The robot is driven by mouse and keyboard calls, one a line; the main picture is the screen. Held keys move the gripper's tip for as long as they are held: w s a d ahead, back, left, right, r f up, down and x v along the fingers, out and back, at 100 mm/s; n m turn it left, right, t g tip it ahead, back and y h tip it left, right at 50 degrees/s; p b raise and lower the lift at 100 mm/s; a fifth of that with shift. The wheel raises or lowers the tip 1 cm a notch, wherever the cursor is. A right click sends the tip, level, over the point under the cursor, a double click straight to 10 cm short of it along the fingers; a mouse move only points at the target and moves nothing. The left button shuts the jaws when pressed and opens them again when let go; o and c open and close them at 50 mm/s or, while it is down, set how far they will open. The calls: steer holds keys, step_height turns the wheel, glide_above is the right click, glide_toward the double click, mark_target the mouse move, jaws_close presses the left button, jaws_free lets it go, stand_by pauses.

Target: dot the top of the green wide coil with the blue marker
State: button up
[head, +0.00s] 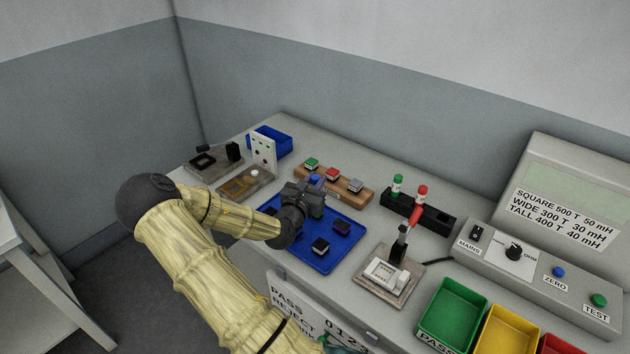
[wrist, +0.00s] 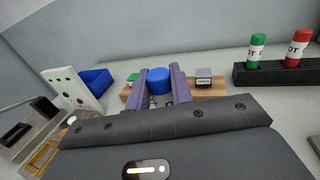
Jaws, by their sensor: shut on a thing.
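My gripper (wrist: 161,84) is shut on the blue marker (wrist: 159,79); its round blue end shows between the fingers. In the head view the gripper (head: 312,187) is above the far part of the blue tray, just in front of the wooden block, with a bit of blue (head: 315,180) showing. A green-topped coil (head: 311,163) sits at the left end of the block, beyond and left of the gripper. It also shows in the wrist view (wrist: 133,78), partly covered by the left finger. The marker's lower end is hidden.
The wooden block (head: 354,198) also bears a red-topped piece (head: 333,174) and a grey one (head: 355,185). The blue tray (head: 322,264) holds dark coils. A black rack (head: 437,217) with green and red markers stands right. A white perforated panel (head: 263,150) stands left.

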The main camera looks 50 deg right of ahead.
steer(key=shift+f, duration=0.55)
stand_by(1.8)
steer(key=shift+r+p, duration=3.15)
steer(key=shift+r, duration=0.55)
